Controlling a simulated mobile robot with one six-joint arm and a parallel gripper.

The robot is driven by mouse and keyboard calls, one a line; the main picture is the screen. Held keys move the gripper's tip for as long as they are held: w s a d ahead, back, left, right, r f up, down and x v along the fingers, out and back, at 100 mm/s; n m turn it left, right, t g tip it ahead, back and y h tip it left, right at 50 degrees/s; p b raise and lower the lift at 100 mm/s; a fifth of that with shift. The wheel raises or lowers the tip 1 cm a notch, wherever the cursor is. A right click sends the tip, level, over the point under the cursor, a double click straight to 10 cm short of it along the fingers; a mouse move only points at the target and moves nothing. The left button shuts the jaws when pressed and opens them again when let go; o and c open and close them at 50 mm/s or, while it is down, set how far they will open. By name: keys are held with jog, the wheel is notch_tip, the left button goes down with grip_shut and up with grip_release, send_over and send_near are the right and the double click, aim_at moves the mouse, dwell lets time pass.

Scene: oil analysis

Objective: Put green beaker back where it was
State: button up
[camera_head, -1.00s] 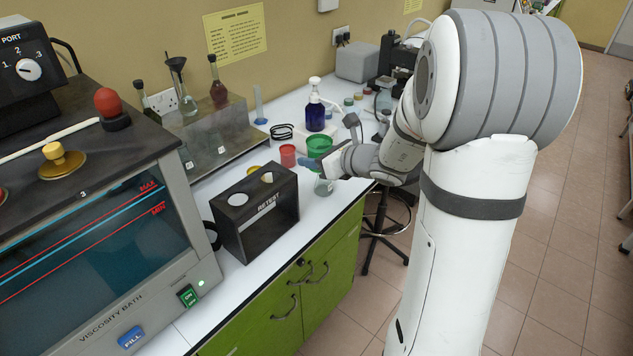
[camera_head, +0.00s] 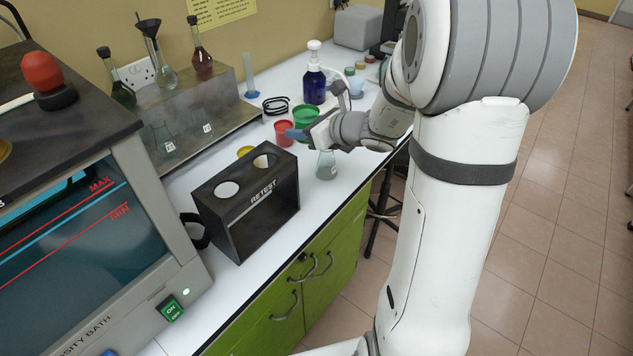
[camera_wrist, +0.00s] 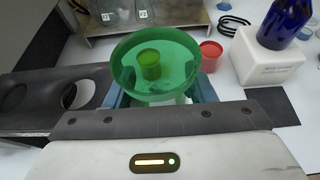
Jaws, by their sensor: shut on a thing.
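The green beaker (camera_head: 308,115) is see-through with a wide round rim, upright at the far part of the white bench. In the wrist view the green beaker (camera_wrist: 185,52) fills the middle, between the blue fingers. My gripper (camera_head: 298,132) is shut on it; the gripper also shows in the wrist view (camera_wrist: 160,98). The beaker's base is hidden, so I cannot tell whether it touches the bench. A smaller cup (camera_wrist: 149,66) shows through the green wall.
A red beaker (camera_head: 284,133) stands close left of the green one. A black RETEST box (camera_head: 262,215) and a conical flask (camera_head: 326,166) are nearer. A blue pump bottle (camera_head: 314,85) stands behind. A grey rack (camera_head: 225,105) with flasks lines the wall.

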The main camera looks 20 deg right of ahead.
aim_at(307, 192)
jog(key=shift+f+b, duration=0.4)
jog(key=shift+f, duration=0.5)
notch_tip(307, 192, down, 18)
jog(key=shift+d+r, duration=0.15)
jog(key=shift+r, duration=0.1)
jog(key=shift+f, duration=0.1)
jog(key=shift+f+b, duration=0.1)
jog(key=shift+b, duration=0.3)
jog(key=o, duration=1.1)
